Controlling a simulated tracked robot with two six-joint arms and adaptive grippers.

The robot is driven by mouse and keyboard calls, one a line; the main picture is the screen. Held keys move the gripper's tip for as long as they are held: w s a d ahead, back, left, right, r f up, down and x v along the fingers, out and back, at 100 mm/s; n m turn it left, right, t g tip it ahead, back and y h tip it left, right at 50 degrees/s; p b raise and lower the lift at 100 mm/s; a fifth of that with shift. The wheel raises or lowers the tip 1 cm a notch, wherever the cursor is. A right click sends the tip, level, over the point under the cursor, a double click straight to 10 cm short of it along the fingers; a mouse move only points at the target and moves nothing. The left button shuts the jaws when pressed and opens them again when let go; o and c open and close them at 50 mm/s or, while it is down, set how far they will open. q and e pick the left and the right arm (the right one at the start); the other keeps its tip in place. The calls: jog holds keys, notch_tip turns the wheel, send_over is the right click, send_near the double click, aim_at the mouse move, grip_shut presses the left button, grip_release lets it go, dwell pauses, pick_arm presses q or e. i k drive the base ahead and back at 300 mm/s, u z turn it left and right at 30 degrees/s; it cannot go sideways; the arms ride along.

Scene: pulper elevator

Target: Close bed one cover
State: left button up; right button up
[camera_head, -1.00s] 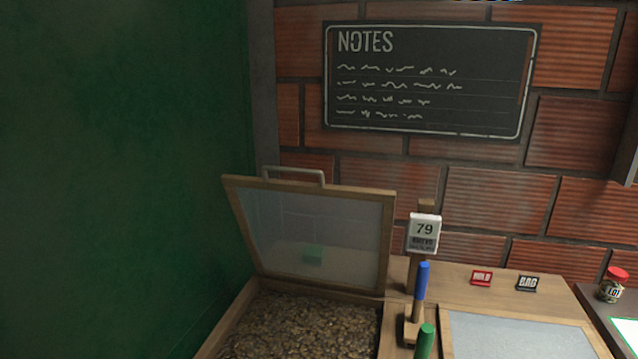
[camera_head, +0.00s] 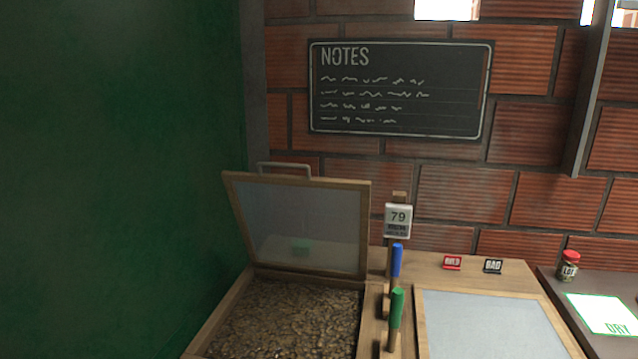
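The cover (camera_head: 300,222) of the left bed stands open, tilted up and back on its far edge. It has a wooden frame, a translucent pane and a grey metal handle (camera_head: 284,165) on its top edge. Below it is the open bed (camera_head: 290,318), filled with brown granular material. A second bed's cover (camera_head: 492,325) to the right lies flat and closed. No label on the beds tells which is bed one. Neither of my grippers is in view.
A post with a "79" display (camera_head: 398,218) stands between the beds. A blue handle (camera_head: 397,260) and a green handle (camera_head: 396,308) stand upright there. HOLD (camera_head: 452,262) and BAG (camera_head: 493,265) signs and a red-lidded jar (camera_head: 568,265) are to the right. A green wall (camera_head: 120,180) borders the left.

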aim_at(229, 177)
jog(key=k, duration=0.5)
jog(key=u, duration=0.2)
jog(key=i, duration=1.15)
jog(key=z, duration=2.65)
jog(key=k, duration=0.5)
